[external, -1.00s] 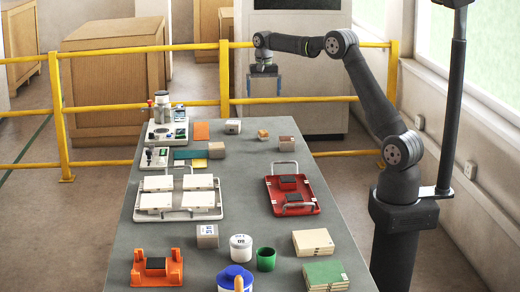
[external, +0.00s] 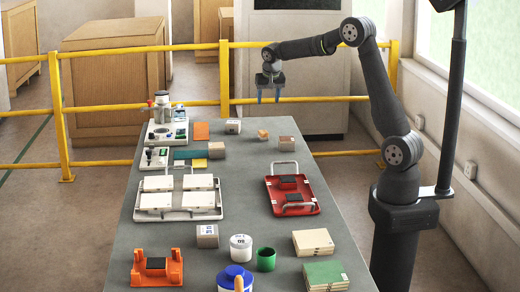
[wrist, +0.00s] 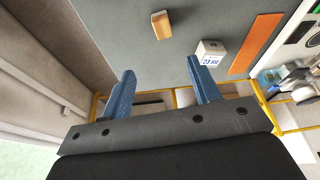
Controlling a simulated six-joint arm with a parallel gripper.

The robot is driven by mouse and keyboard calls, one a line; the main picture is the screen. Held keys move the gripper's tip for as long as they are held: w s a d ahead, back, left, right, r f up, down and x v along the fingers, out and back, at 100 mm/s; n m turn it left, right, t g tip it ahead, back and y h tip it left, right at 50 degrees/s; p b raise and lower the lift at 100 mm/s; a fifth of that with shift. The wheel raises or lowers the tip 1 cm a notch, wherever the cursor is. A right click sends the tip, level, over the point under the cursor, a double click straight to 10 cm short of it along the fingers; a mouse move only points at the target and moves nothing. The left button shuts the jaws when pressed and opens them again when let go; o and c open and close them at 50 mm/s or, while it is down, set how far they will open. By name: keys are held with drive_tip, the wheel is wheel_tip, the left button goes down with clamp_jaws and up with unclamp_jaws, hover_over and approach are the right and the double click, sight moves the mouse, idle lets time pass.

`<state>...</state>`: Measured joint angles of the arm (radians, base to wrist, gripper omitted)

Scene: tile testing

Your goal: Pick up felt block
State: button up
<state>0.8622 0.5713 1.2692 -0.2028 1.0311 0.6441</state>
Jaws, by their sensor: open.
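No block here is clearly marked as felt, so I cannot tell which one is the felt block. A small orange-brown block (external: 263,134) lies near the far end of the table and also shows at the top of the wrist view (wrist: 161,25). A pale labelled cube (external: 233,126) is to its left, and shows in the wrist view (wrist: 210,53). A grey-brown cube (external: 286,143) stands to its right and nearer. My gripper (external: 268,97) is open and empty, its blue fingers pointing down, raised near the table's far end and apart from the blocks.
A flat orange strip (external: 201,131) lies left of the pale cube. A red tray (external: 311,207) and a white-padded rack (external: 138,214) stand mid-table. An orange holder (external: 140,274) and green cup (external: 266,259) are nearer. A yellow rail (external: 105,108) runs behind the table.

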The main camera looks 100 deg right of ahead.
drive_tip(key=a, duration=0.1)
hover_over(264, 132)
drive_tip(key=a, duration=0.2)
drive_tip(key=shift+n+h, duration=0.3)
drive_tip(key=f, duration=1.1)
drive_tip(key=shift+s+f, duration=0.3)
drive_tip(key=shift+s, duration=0.05)
drive_tip(key=shift+w+x, duration=0.15)
drive_tip(key=shift+x, duration=1.15)
drive_tip(key=shift+w+x, duration=0.1)
drive_tip(key=shift+x, duration=1.25)
drive_tip(key=shift+c, duration=0.3)
drive_tip(key=c, duration=1)
